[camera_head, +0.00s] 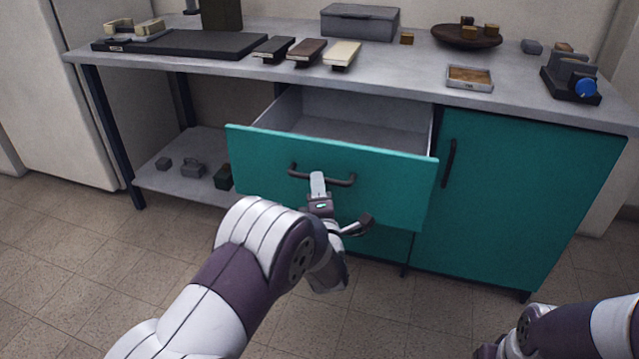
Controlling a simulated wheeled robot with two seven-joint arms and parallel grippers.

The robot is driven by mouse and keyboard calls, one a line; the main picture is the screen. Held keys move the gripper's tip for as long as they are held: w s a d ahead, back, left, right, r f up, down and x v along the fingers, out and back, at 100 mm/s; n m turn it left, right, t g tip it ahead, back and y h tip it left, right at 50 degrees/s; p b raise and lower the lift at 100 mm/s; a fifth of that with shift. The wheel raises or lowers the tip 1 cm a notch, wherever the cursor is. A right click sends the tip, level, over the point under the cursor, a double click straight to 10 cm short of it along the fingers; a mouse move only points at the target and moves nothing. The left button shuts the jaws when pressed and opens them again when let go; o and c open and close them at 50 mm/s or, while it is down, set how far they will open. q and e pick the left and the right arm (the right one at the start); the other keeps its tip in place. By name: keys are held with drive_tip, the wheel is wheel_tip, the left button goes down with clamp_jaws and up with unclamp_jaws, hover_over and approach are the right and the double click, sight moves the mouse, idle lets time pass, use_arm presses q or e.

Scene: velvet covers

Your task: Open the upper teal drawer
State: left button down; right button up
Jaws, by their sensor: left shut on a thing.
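The upper teal drawer (270,153) is pulled well out from under the workbench, and its grey inside shows, empty where I can see. Its dark bar handle (340,182) runs across the front. My left gripper (318,184) is at the middle of the handle and shut on it. My left forearm comes up from the lower left and hides part of the front's lower area. A lower teal front (385,243) shows in part below the drawer. My right arm is at the lower right corner, with its gripper's fingers out of clear view.
The grey bench top (400,80) holds three small books (306,52), a grey box (360,22), a wooden bowl (466,36) and a device with a blue knob (586,87). A teal cabinet door (515,190) is shut on the right. A low shelf (185,180) is at left.

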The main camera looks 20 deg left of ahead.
use_arm(q)
drive_tip(key=shift+s, duration=0.45)
drive_tip(key=c, duration=1.1)
unclamp_jaws()
drive_tip(key=p+v, duration=0.3)
drive_tip(key=v, duration=0.9)
drive_tip(key=shift+s+f, duration=0.1)
drive_tip(key=shift+s, duration=0.25)
